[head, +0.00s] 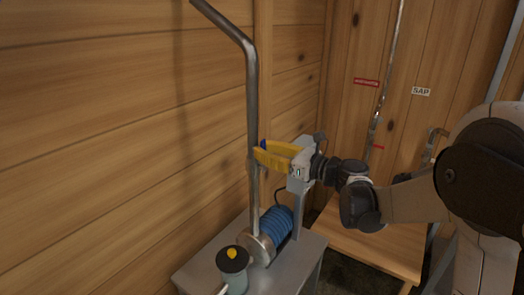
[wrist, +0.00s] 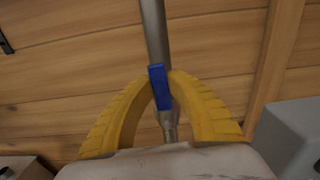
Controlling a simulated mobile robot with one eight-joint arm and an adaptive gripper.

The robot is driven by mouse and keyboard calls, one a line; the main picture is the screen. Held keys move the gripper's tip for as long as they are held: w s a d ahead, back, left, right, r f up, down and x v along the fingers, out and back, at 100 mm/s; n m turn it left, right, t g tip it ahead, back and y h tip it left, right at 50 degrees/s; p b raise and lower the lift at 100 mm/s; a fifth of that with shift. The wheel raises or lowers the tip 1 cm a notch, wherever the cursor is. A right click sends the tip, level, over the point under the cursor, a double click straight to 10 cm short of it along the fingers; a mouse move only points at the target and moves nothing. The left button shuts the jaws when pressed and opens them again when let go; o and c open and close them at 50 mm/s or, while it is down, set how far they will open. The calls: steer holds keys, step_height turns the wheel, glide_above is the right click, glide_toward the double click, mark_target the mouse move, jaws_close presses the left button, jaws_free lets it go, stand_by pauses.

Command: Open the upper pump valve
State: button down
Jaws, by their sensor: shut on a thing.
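The upper pump valve's blue handle (wrist: 157,86) stands in front of the vertical metal pipe (wrist: 155,30) in the wrist view. In the head view only a small blue bit of the handle (head: 263,145) shows beside the pipe (head: 252,110). My gripper (head: 259,156) has yellow fingers and reaches in from the right at the pipe. In the wrist view the fingertips of my gripper (wrist: 160,82) close around the blue handle from both sides.
A blue ribbed pump motor (head: 276,226) sits below on a grey metal stand (head: 310,246), with a black-lidded container (head: 232,262) at its front. A wooden wall (head: 120,120) is close behind the pipe.

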stand_by(0.3)
steer(key=c, duration=1.3)
jaws_free()
steer(key=v, duration=1.2)
steer(key=s+a+f+n+g+h+b, duration=0.1)
steer(key=s+a+f+n+g+h, duration=0.1)
steer(key=s+f+n+h, duration=0.3)
steer(key=s+a+f+n+g+h, duration=0.2)
steer(key=s+f+n, duration=0.1)
steer(key=s+n, duration=0.45)
steer(key=s+d+f+n+h, duration=0.5)
steer(key=s+d+n+h, duration=0.2)
steer(key=s+n, duration=0.5)
steer(key=shift+d+f+b, duration=0.2)
steer(key=shift+d+b, duration=0.15)
steer(key=shift+d, duration=0.6)
